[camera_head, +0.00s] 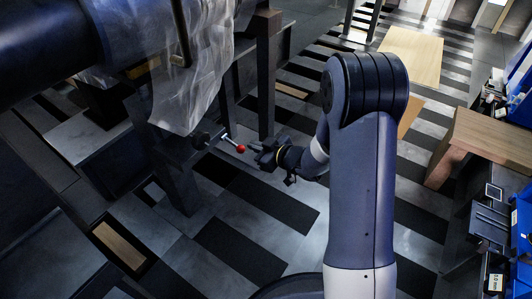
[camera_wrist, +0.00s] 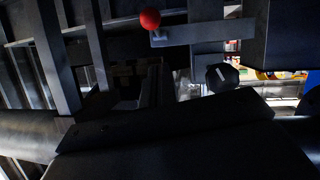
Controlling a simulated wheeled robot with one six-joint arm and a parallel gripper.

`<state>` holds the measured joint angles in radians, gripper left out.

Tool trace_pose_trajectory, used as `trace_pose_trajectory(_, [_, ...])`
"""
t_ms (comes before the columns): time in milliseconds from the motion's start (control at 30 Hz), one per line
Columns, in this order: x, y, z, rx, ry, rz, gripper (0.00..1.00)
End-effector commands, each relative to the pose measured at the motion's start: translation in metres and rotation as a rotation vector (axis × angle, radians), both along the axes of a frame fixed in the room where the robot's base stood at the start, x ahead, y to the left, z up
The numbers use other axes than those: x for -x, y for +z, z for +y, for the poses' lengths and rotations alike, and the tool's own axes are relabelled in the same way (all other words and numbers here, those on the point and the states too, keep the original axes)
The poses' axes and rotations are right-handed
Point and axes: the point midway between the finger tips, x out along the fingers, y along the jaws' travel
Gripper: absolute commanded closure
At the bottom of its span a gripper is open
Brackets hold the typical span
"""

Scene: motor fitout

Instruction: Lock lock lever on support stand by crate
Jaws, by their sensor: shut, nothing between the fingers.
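The lock lever is a short metal bar (camera_head: 227,140) ending in a red ball (camera_head: 241,148), mounted on the dark support stand (camera_head: 267,85). A black knob (camera_head: 201,140) sits at the lever's other side. My gripper (camera_head: 257,149) is shut and empty, its tip just right of the red ball; whether they touch cannot be told. In the wrist view the red ball (camera_wrist: 150,18) is at the top, with a flat metal bar (camera_wrist: 205,32) reaching right and a black knob (camera_wrist: 222,77) below it. The fingertips are not clear there. I cannot identify the crate.
A large dark cylinder wrapped in clear plastic (camera_head: 200,85) hangs over the stand at upper left. Wooden tables (camera_head: 485,140) and blue bins (camera_head: 522,220) stand at the right. The striped floor (camera_head: 280,215) below my gripper is clear.

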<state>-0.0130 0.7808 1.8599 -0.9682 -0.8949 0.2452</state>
Motion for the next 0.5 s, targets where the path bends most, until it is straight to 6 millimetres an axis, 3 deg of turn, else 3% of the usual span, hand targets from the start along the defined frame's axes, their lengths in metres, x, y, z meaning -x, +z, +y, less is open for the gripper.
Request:
trace_pose_trajectory(167, [-0.024, -0.018, 0.024, 0.0, 0.002, 0.001, 1.0])
trace_pose_trajectory(300, [-0.032, -0.038, 0.026, 0.0, -0.002, 0.002, 1.0])
trace_pose_trajectory(500, [-0.037, -0.046, 0.028, 0.0, -0.002, 0.001, 1.0])
